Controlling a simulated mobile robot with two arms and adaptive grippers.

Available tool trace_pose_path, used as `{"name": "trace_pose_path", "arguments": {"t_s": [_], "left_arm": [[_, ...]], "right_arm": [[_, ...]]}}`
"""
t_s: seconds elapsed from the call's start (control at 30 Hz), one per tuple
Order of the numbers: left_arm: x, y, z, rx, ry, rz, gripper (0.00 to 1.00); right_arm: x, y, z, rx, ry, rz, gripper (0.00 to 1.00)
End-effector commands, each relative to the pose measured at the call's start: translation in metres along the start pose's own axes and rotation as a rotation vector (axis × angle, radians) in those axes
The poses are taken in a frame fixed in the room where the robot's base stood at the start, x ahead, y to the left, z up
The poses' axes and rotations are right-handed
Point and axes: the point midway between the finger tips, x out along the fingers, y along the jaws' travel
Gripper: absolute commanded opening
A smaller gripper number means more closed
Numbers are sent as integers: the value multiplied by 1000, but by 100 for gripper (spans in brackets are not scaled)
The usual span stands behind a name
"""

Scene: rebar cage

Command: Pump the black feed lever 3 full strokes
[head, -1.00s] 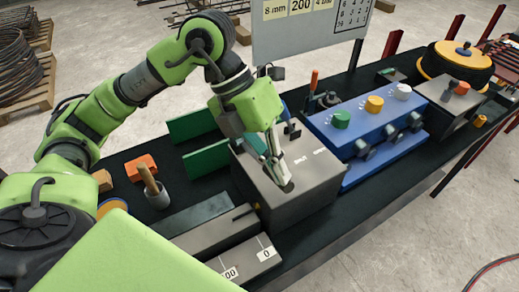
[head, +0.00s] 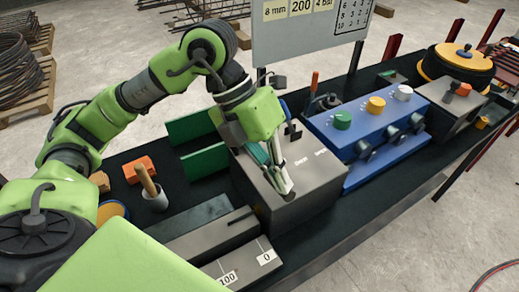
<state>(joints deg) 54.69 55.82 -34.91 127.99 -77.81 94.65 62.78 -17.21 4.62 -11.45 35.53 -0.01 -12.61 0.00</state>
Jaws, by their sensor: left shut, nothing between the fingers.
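My left gripper (head: 284,186) is shut and empty. Its fingers point down at the top of a dark grey box (head: 315,188) in the middle of the bench; I cannot tell whether the tips touch it. The green wrist covers the back left part of this box. A small black upright part (head: 293,131) shows behind the wrist at the box's back edge. It may be the black feed lever, but I cannot tell for certain, and its lower end is partly hidden. My right gripper is out of view.
A blue unit (head: 365,125) with green, yellow and white knobs stands right of the box. A sign board (head: 300,35) rises behind. A grey holder with a wooden handle (head: 150,186), an orange block (head: 139,170) and a grey scale bar (head: 240,262) are at left and front.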

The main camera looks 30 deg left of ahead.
Motion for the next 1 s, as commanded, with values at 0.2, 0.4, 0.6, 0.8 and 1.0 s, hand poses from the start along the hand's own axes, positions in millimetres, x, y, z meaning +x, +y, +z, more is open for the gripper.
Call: {"name": "trace_pose_path", "arguments": {"t_s": [0.2,0.4,0.6,0.8,1.0], "left_arm": [[4,2,0,-1,1,2,0],[-13,0,4,-3,-2,3,0],[-37,-2,10,-2,-1,3,0],[-60,-3,15,-3,-1,2,0],[-83,-4,21,-2,-1,2,0]], "right_arm": [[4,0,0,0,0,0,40],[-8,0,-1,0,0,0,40],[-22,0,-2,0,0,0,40],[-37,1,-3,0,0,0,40],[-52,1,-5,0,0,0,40]]}}
